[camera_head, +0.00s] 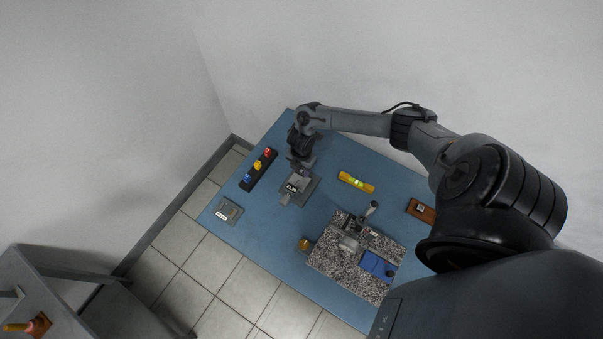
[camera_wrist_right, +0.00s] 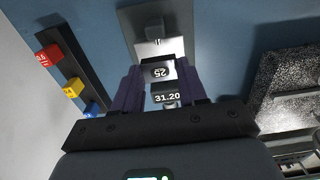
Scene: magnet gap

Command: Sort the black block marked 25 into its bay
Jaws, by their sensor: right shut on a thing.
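The black block marked 25 (camera_wrist_right: 161,72) shows in the right wrist view between the purple fingers of my right gripper (camera_wrist_right: 162,82). The gripper is shut on it. The block is at a grey metal gauge (camera_wrist_right: 138,22) whose display (camera_wrist_right: 167,98) reads 31.20; I cannot tell whether the block touches it. In the head view my right gripper (camera_head: 300,165) is at the far end of the gauge (camera_head: 293,187) and hides the block. My left gripper is out of view. A bay marked for 25 cannot be made out.
A black rack (camera_head: 250,183) with red, yellow and blue blocks lies left of the gauge. A labelled grey plate (camera_head: 229,203) sits at the left table edge. A yellow level (camera_head: 356,182), a speckled granite slab (camera_head: 325,258) and a brown box (camera_head: 421,209) lie to the right.

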